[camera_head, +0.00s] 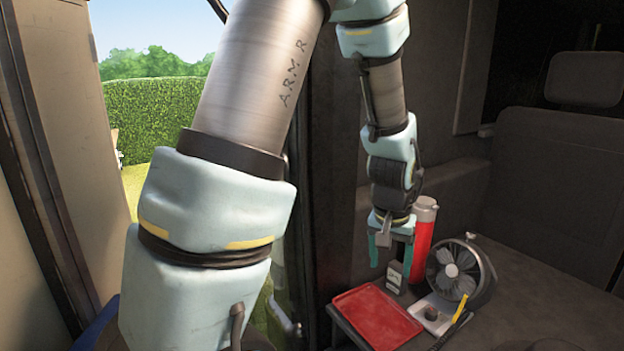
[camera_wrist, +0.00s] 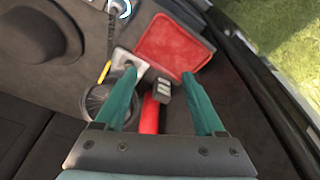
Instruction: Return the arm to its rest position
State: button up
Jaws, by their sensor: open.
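My arm spans the head view, with a large metal link in front and the forearm hanging down behind it. My gripper (camera_head: 391,258) points down above the dark surface, near the red tray. In the wrist view my gripper (camera_wrist: 160,90) has its two green fingers spread apart. A small grey-and-black object (camera_wrist: 163,90) shows between the fingers in that view, apparently below them; it also shows in the head view (camera_head: 394,278) just under the gripper. I cannot tell the exact gap between it and the fingers.
A dark hat (camera_wrist: 38,45) lies farther off. An open doorway with a hedge (camera_head: 150,115) is at left.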

jog(key=s+a+r+n, duration=0.2)
jog(key=a, duration=0.9)
jog(key=s+a+r+n+y, duration=0.1)
jog(key=a+r+n, duration=0.1)
jog(key=a, duration=0.9)
jog(key=shift+s+a+n+g, duration=0.3)
jog(key=shift+s+a, duration=0.05)
jog(key=shift+a, duration=0.05)
